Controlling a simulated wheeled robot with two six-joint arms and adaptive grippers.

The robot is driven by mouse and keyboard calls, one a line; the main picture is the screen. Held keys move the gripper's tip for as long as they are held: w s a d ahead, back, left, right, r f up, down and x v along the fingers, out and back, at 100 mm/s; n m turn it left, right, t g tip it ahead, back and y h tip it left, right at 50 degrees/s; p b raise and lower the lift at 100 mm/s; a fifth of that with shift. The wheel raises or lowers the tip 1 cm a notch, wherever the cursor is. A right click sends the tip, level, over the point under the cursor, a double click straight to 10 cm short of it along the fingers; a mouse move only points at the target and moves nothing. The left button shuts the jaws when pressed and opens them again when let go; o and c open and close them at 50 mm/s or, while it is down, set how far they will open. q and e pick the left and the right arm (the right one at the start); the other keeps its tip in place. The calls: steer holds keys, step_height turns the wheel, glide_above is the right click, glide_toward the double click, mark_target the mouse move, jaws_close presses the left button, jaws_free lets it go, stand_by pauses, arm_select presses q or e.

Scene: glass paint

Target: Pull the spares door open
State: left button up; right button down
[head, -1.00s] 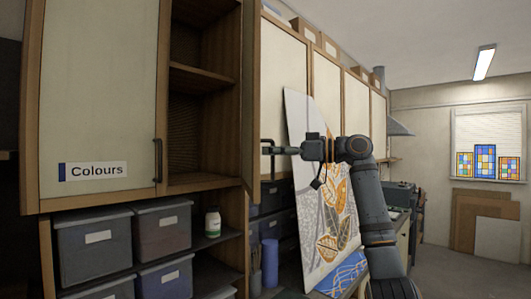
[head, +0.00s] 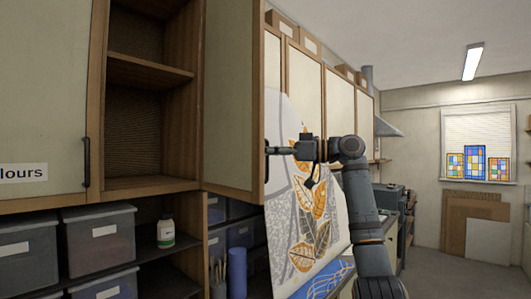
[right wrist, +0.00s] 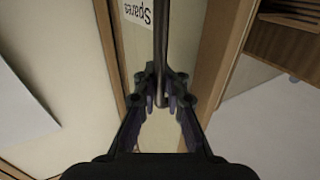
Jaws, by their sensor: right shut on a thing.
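The spares door (head: 229,95), a pale panel with a wooden edge, stands swung out from the cabinet row in the head view. Its "Spares" label shows upside down in the right wrist view, on the door's face (right wrist: 136,45). My right gripper (head: 270,150) comes in from the right at the door's free edge. In the right wrist view its fingers (right wrist: 161,98) are shut around the dark bar handle (right wrist: 161,45). In the head view the handle is mostly hidden by the door edge and the gripper. My left gripper is out of view.
The Colours door (head: 45,95) and an open shelf compartment (head: 150,72) are at the left. Grey bins (head: 100,262) and a white bottle (head: 166,232) stand below. A leaf-pattern panel (head: 300,225) leans behind my right arm. Floor is clear at the far right.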

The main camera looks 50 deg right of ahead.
stand_by(0.3)
steer(key=c, duration=1.8)
jaws_free()
steer(key=o, duration=0.4)
steer(key=shift+s+d, duration=0.2)
steer(key=shift+s, duration=0.1)
steer(key=shift+w+a, duration=0.1)
steer(key=v, duration=1.2)
